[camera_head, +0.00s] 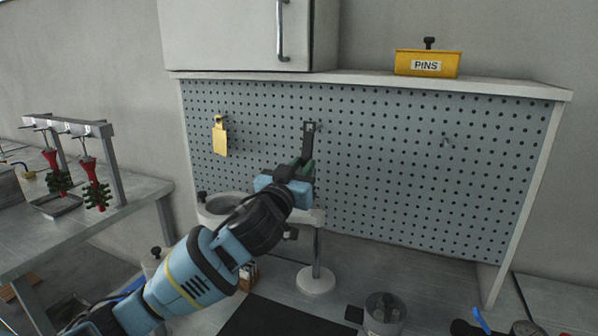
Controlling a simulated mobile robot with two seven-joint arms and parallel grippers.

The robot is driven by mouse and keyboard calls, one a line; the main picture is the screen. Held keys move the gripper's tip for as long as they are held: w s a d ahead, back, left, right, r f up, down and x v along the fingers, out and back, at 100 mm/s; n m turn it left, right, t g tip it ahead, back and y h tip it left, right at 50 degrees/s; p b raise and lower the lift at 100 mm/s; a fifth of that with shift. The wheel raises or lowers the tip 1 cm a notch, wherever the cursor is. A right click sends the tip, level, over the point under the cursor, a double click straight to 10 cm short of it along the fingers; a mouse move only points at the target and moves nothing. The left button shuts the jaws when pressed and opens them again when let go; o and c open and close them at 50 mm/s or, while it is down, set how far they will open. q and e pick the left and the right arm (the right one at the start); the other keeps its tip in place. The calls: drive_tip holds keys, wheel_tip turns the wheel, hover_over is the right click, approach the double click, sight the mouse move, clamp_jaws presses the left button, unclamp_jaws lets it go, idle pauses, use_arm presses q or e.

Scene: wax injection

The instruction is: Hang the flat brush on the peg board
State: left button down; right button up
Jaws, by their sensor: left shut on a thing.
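My left gripper (299,172) is raised in front of the peg board (385,180) and is shut on a dark, narrow tool, which I take to be the flat brush (308,138). Its upper end points up and has a light spot near the top. That end is at or very near a small peg (319,125); I cannot tell whether it is on the peg. The brush's lower part is hidden by the gripper. A bare peg (447,139) sticks out farther right. My right gripper is not in view.
A yellow flat tool (220,138) hangs at the board's left. A yellow PINS box (427,63) stands on the shelf (500,86) above. A round white stand (316,282) and a metal pot (384,312) are below. The board's right half is clear.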

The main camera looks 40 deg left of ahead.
use_arm(q)
drive_tip(key=shift+w+a+f+b, duration=0.1)
drive_tip(key=shift+w+a+b, duration=0.1)
drive_tip(key=shift+w, duration=0.55)
drive_tip(key=shift+w+a+b, duration=0.15)
drive_tip(key=shift+w+a, duration=0.05)
drive_tip(key=shift+w, duration=0.5)
drive_tip(key=shift+w+a+f, duration=0.1)
drive_tip(key=shift+w+a, duration=0.05)
drive_tip(key=shift+w, duration=0.4)
drive_tip(key=shift+w+a+f, duration=0.1)
drive_tip(key=shift+w, duration=0.45)
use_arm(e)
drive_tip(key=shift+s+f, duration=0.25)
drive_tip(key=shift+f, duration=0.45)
use_arm(q)
drive_tip(key=shift+f, duration=0.3)
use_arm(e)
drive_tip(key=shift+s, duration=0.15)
use_arm(q)
drive_tip(key=c, duration=1.2)
unclamp_jaws()
drive_tip(key=shift+d+f+b, duration=0.1)
drive_tip(key=shift+b, duration=0.2)
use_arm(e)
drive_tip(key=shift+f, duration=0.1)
